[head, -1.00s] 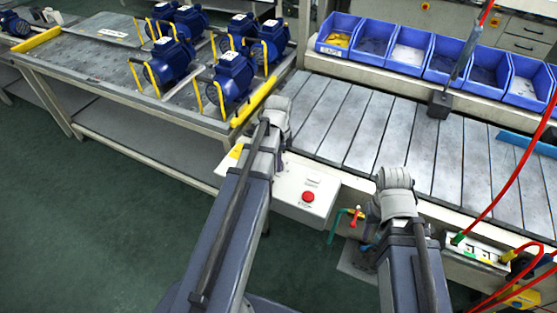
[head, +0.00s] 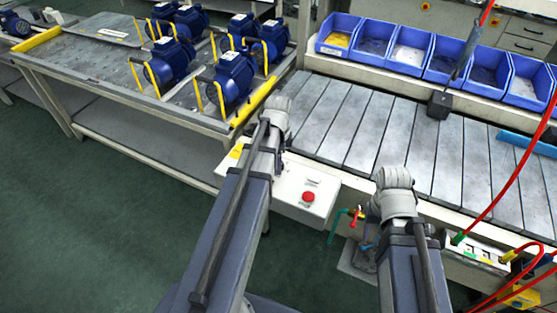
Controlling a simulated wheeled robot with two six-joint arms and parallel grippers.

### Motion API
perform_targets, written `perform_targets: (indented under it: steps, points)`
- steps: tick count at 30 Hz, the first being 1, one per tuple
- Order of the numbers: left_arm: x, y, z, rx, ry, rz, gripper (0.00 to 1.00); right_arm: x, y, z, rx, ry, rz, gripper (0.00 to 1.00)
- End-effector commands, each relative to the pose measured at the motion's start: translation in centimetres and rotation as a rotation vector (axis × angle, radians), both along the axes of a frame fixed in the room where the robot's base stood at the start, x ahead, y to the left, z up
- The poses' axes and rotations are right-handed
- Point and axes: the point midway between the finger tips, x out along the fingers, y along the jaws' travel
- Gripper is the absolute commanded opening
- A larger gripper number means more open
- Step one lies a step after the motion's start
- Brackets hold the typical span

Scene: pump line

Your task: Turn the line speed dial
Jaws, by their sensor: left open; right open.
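A white control box (head: 296,190) with a red push button (head: 308,196) is mounted at the front of the line, below the slatted conveyor. I cannot make out the line speed dial; my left arm covers the left part of this box. My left gripper (head: 276,108) is at the end of the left arm, above the conveyor's near left corner. My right gripper (head: 394,182) is over the conveyor's front edge, right of the box. Both are seen from behind, and their fingertips are hidden. Neither shows anything held.
The slatted conveyor (head: 345,125) is mostly bare. Blue bins (head: 408,52) line its back. A table (head: 110,75) with several blue pumps (head: 235,75) stands at the left. A dark hanging tool (head: 440,104) and red hoses (head: 512,180) are at the right. Green floor (head: 90,220) is clear.

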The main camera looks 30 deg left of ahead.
Motion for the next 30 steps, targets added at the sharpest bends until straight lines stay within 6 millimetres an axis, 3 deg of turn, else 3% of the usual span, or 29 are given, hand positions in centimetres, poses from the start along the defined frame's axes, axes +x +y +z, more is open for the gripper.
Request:
perform_targets:
  steps: [8,21,30]
  points:
    - [0.0,0.0,1.9,0.000,0.000,0.000,0.72,0.0,0.0,1.9,0.000,0.000,0.000,0.50]
    - [-0.2,-0.1,7.4,0.000,0.000,0.000,0.72,0.0,0.0,7.4,0.000,0.000,0.000,0.50]
    - [-0.2,-0.1,7.7,0.000,0.000,0.000,0.72,0.0,0.0,7.7,0.000,0.000,0.000,0.50]
